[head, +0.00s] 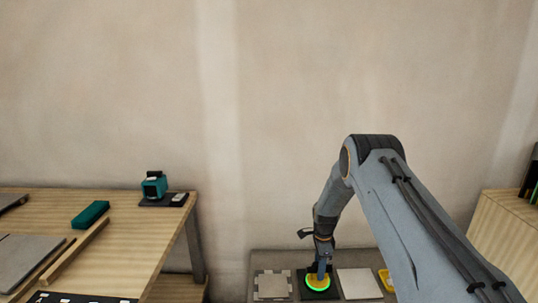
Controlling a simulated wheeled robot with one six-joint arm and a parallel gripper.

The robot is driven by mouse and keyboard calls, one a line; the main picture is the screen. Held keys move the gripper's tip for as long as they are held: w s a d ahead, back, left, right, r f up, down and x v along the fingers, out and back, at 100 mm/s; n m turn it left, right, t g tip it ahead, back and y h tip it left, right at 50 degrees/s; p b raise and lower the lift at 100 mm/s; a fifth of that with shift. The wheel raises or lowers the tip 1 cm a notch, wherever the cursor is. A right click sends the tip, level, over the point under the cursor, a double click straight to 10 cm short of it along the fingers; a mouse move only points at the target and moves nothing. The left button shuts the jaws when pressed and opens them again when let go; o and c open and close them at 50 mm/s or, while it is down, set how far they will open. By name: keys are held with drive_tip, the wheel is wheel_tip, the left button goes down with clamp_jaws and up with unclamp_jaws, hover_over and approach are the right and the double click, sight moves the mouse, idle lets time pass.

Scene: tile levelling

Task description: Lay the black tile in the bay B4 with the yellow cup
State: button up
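The yellow cup (313,281) has a bright green ring around it and sits on a black tile (334,293). The black tile is on the low grey platform, between two pale tiles. My gripper (321,272) points down at the top of the cup and overlaps it in the picture. The fingers are too small and too much in line with the cup to tell whether they are shut on it. I cannot read any bay label, and I cannot tell whether the black tile lies flat or is slightly raised.
Pale tiles (272,285) and (360,284) flank the black one. Another yellow item (386,279) is partly behind my arm. A wooden table (130,235) at left holds a teal device (154,186), a teal block (91,215) and a grey slab (25,259). A wooden cabinet (510,235) stands right.

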wheel_tip(320, 180, up, 8)
drive_tip(key=shift+f+b, duration=0.2)
drive_tip(key=shift+b, duration=0.15)
drive_tip(key=s+r+n+p, duration=0.2)
drive_tip(key=s+r+n, duration=0.6)
drive_tip(key=s+r, duration=0.9)
drive_tip(key=s+r+n, duration=0.4)
drive_tip(key=s+n, duration=0.1)
drive_tip(key=s, duration=0.6)
drive_tip(key=s+r+n+p, duration=0.1)
drive_tip(key=s+r+n, duration=0.3)
drive_tip(key=s, duration=0.8)
drive_tip(key=shift+r+n, duration=0.2)
drive_tip(key=shift+n, duration=0.2)
drive_tip(key=shift+w+a, duration=0.1)
